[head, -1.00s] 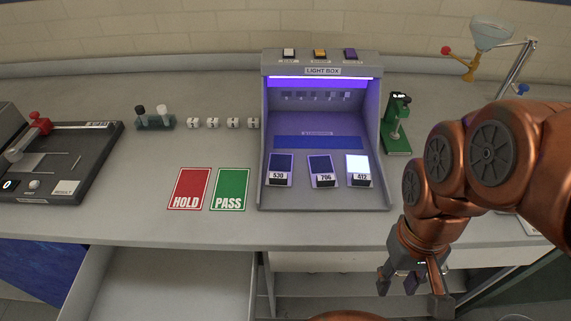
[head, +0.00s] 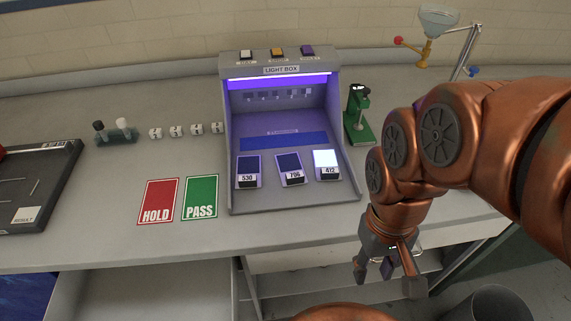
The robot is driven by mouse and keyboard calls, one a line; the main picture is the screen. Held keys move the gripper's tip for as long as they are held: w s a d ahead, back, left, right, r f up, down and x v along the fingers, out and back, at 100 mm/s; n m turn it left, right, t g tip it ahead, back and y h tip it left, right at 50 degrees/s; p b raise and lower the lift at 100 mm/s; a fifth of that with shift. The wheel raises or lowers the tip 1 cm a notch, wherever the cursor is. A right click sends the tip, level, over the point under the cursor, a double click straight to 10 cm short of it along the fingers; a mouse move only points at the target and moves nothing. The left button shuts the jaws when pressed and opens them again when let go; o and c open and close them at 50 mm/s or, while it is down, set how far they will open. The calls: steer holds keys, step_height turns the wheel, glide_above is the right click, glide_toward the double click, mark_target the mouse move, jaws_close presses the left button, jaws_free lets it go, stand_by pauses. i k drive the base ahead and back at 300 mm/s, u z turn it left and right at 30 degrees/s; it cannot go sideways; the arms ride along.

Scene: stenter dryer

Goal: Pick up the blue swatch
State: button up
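Three swatches lie on the floor of the light box (head: 342,190): a dark blue one tagged 530 (head: 248,165), a dark blue one tagged 706 (head: 289,163), and a bright, pale glowing one tagged 412 (head: 325,158). The violet light tints them, so I cannot tell their true colours. A flat blue strip (head: 284,141) lies behind them. My gripper (head: 387,276) hangs in front of the bench edge, right of and nearer than the swatches. Its fingers are spread apart. A small dark purplish part shows between them; I cannot tell what it is.
Red HOLD (head: 159,200) and green PASS (head: 200,196) cards lie left of the light box. A green stand (head: 358,115) is close on its right. Several small white cubes (head: 176,131) stand left. An open drawer (head: 150,295) juts out below, and a bin (head: 497,303) stands lower right.

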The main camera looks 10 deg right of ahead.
mark_target(327, 165)
steer(key=u, duration=0.55)
steer(key=k, duration=1.3)
steer(key=u, duration=0.35)
steer(key=i, duration=0.8)
steer(key=u, duration=0.35)
